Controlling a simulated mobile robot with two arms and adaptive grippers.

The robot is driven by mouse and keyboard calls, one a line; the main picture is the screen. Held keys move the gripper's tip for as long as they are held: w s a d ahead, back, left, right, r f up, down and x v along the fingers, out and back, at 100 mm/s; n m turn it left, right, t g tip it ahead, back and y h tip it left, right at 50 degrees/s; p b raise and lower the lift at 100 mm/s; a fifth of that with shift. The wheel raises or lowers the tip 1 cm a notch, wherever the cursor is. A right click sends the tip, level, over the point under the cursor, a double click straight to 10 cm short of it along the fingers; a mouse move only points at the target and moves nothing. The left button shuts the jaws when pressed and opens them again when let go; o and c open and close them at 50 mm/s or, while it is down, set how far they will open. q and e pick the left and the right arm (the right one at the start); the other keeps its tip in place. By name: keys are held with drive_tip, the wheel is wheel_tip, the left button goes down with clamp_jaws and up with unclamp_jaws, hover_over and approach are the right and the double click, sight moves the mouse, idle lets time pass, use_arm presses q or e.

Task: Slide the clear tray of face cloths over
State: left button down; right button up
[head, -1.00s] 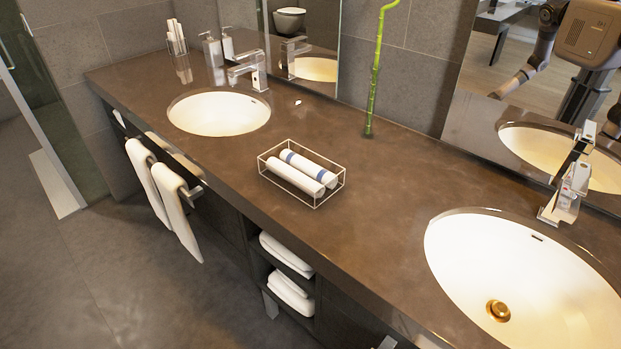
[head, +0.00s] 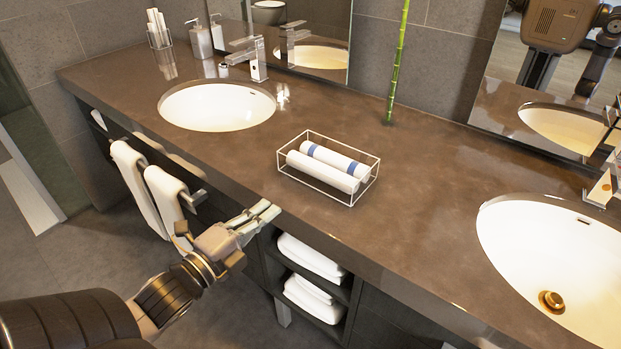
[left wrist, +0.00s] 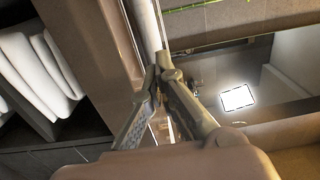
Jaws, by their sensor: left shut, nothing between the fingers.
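The clear tray (head: 352,197) is a see-through box with thin pale edges on the brown counter between the two sinks. Two rolled white face cloths (head: 322,171) lie side by side in it, one with blue bands. My left gripper (head: 268,210) is at the counter's front edge, left of and nearer than the tray, apart from it. Its fingers are together and hold nothing. In the left wrist view the fingers (left wrist: 165,75) point toward a pale rolled shape that may be a cloth. My right gripper is not in view.
A left sink (head: 217,107) and a right sink (head: 550,262) flank the tray. A bamboo stalk (head: 398,65) stands behind it. Towels hang on a rail (head: 165,200) at the front left, and folded towels (head: 312,258) fill a shelf below. The counter around the tray is clear.

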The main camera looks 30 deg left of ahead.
sight(313, 172)
use_arm(q)
drive_tip(key=w, duration=0.7)
drive_tip(key=w+p, duration=0.1)
drive_tip(key=w, duration=0.3)
drive_tip(key=shift+w+d, duration=0.25)
drive_tip(key=shift+d, duration=0.15)
drive_tip(key=shift+w, duration=0.6)
